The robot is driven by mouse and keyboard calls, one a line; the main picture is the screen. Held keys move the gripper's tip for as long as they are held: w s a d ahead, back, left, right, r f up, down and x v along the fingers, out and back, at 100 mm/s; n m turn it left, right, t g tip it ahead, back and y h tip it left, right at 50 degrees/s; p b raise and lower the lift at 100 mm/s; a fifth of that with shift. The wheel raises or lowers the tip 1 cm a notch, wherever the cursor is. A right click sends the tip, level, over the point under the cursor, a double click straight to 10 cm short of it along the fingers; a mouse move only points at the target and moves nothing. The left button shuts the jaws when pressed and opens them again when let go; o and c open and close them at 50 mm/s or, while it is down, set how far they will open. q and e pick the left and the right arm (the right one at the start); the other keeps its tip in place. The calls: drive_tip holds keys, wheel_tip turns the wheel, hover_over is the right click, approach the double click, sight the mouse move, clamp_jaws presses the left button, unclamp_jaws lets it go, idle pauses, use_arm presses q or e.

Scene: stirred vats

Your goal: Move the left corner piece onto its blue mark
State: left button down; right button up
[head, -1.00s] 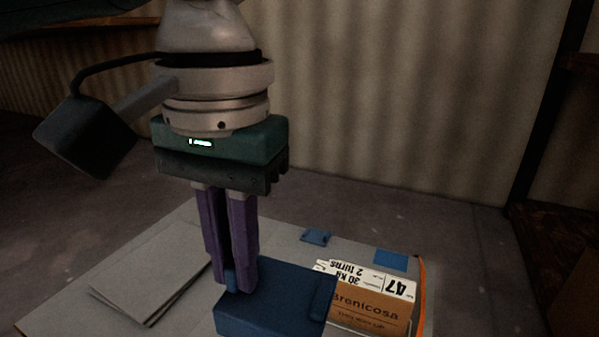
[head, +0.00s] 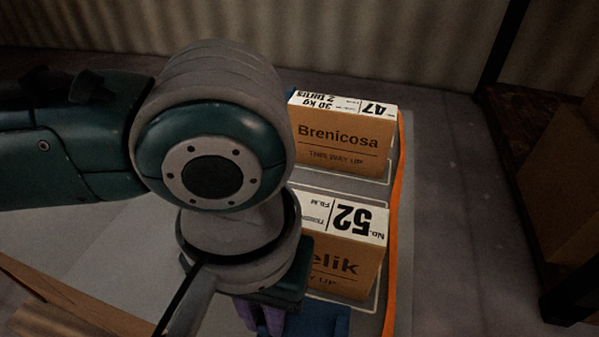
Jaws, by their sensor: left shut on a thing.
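My left gripper (head: 262,318) is at the bottom of the head view, its purple fingers pointing down and partly cut off by the frame edge. It is shut on the blue corner piece (head: 325,322), which shows only in part at the bottom edge, just in front of the nearer box. My left wrist hides much of the piece and the grip. I cannot tell whether the piece rests on the surface. I cannot make out its blue mark. My right gripper is not in view.
A brown box marked 47 (head: 345,140) and a nearer one marked 52 (head: 345,265) stand on the grey surface inside pale outlines. An orange strip (head: 393,220) edges it at right. Dark shelving with boxes (head: 570,200) stands farther right.

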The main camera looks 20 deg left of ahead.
use_arm(q)
drive_tip(key=shift+f+b, duration=2.25)
drive_tip(key=shift+b, duration=0.95)
drive_tip(key=shift+f, duration=0.35)
drive_tip(key=shift+f+b, duration=0.4)
drive_tip(key=shift+f, duration=1.2)
drive_tip(key=c, duration=0.8)
unclamp_jaws()
